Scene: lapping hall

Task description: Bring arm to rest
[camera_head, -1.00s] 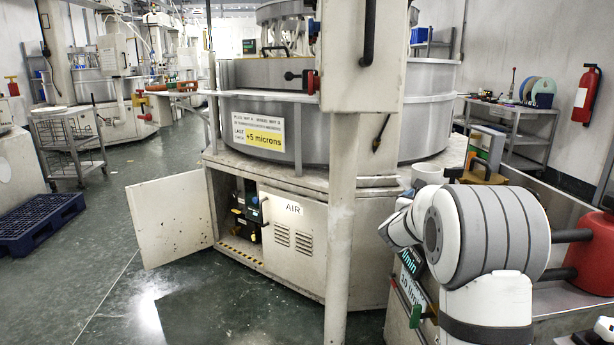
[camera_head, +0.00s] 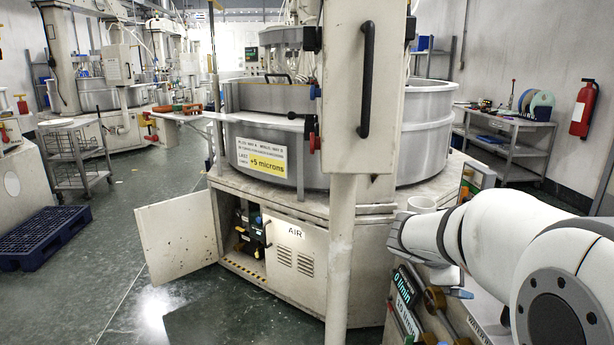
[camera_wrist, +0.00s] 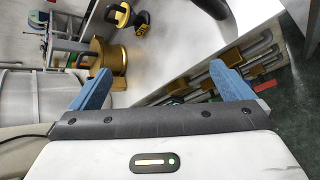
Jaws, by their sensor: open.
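My gripper shows in the wrist view (camera_wrist: 160,90), its two blue fingers spread wide apart with nothing between them. It faces a pale bench top (camera_wrist: 170,45) and the bench's front edge, where pipes and brass-coloured fittings (camera_wrist: 240,65) run. In the head view my white arm reaches in from the right, and its far end is by the bench beside the lapping machine (camera_head: 270,150). The gripper fingers are mostly hidden there.
The machine's air cabinet door (camera_head: 178,225) stands open over the floor. A brass-coloured pot (camera_wrist: 103,58) and a yellow-black fitting (camera_wrist: 125,15) stand on the bench. A blue pallet (camera_head: 45,235) lies at left. A fire extinguisher (camera_head: 583,108) hangs at right.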

